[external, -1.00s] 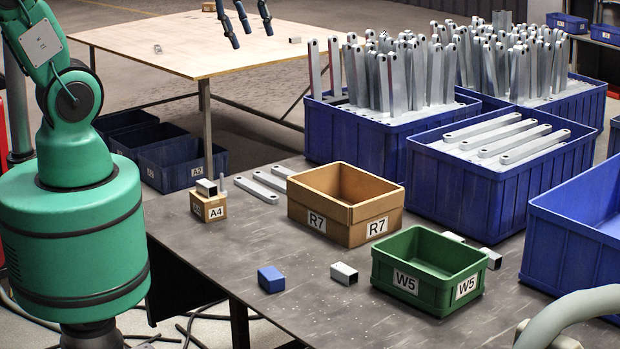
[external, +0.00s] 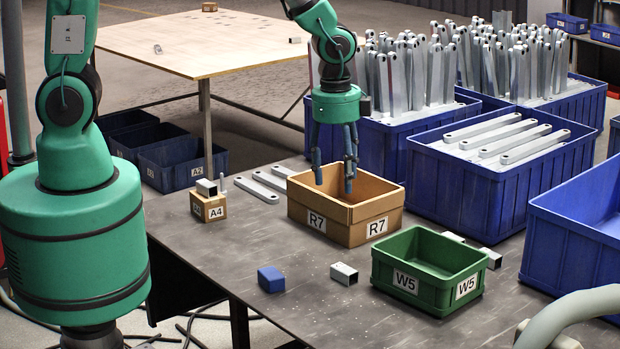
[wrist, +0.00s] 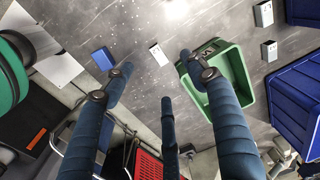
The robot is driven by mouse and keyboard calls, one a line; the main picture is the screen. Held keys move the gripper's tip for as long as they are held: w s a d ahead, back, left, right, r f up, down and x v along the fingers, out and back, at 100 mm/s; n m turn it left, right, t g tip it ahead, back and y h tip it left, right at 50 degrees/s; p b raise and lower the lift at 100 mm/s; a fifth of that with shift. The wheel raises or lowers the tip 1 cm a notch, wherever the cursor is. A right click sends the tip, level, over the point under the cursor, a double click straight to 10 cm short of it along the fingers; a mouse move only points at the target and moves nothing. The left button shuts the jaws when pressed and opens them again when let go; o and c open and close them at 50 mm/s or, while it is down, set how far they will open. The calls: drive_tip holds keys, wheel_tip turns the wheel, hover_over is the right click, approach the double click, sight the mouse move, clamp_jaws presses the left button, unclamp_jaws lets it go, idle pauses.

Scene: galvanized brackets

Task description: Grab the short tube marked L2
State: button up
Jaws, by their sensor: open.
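Several short square metal tubes are in view, but no L2 mark is legible on any. One tube (external: 344,273) lies alone on the dark table between the blue block and the green bin; it also shows in the wrist view (wrist: 158,55), beyond my fingers. Two more tubes, (external: 490,258) and (external: 453,237), lie beside and behind the green bin, partly hidden by it. Another tube (external: 206,187) sits on the small A4 box. My gripper (external: 334,183) is open and empty, fingers pointing down, appearing over the R7 box in the external view. Its spread fingers show in the wrist view (wrist: 155,68).
The cardboard R7 box (external: 303,215) and green W5 bin (external: 395,282) stand on the table (external: 220,250). A small blue block (external: 271,279) lies near the front edge. Blue crates (external: 450,185) of metal bars line the right. The table's left front is mostly clear.

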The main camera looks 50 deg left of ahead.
drive_tip(key=s+d+f+m, duration=0.1)
drive_tip(key=d+f+m, duration=0.1)
drive_tip(key=f, duration=0.5)
drive_tip(key=shift+s+d+g, duration=0.3)
drive_tip(key=shift+s+d, duration=0.05)
drive_tip(key=shift+d, duration=0.35)
drive_tip(key=shift+f, duration=0.1)
drive_tip(key=b, duration=0.2)
hover_over(342, 269)
drive_tip(key=shift+f, duration=4.25)
drive_tip(key=shift+f+b, duration=0.65)
drive_tip(key=shift+f, duration=1.95)
drive_tip(key=c, duration=1.3)
